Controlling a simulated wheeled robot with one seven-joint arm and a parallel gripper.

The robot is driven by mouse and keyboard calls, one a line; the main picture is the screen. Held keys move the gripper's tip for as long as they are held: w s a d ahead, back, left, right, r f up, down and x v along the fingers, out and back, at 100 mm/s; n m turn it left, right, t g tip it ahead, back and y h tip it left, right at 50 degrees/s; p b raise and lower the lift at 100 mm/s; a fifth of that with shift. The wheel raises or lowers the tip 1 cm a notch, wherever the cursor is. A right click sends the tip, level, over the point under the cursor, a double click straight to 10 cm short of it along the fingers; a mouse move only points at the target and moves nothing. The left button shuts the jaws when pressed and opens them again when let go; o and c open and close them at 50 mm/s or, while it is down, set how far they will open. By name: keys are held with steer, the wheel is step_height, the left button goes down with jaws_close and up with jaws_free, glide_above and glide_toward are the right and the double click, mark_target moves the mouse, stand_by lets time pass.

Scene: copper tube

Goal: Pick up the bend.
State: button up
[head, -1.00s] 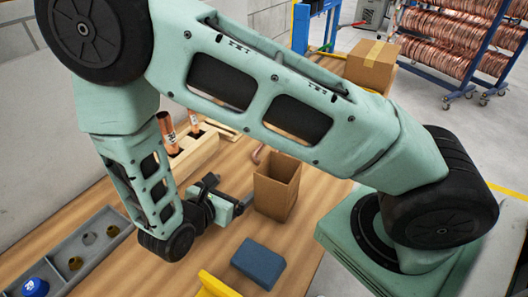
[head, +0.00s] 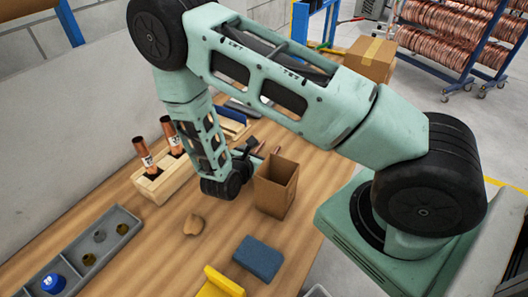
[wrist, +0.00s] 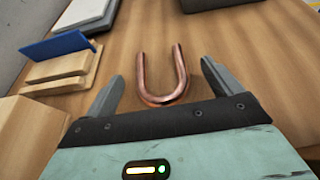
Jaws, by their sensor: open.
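The bend is a U-shaped copper tube (wrist: 164,101), lying on the wooden table in the wrist view. Its curved end faces my gripper and its two legs point away. My gripper (wrist: 161,72) is open, with one finger on each side of the bend and nothing between them but the bend's area. I cannot tell how high the fingers are above the table. In the head view my wrist hides most of that area, beside the open cardboard box.
The open cardboard box (head: 275,188) stands close to my wrist. A wooden block (head: 163,182) holds upright copper tubes. A wooden holder with a blue card (wrist: 56,45) is left of the bend.

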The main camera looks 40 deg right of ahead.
steer(key=shift+x, duration=1)
steer(key=c, duration=1.1)
steer(key=shift+r, duration=0.2)
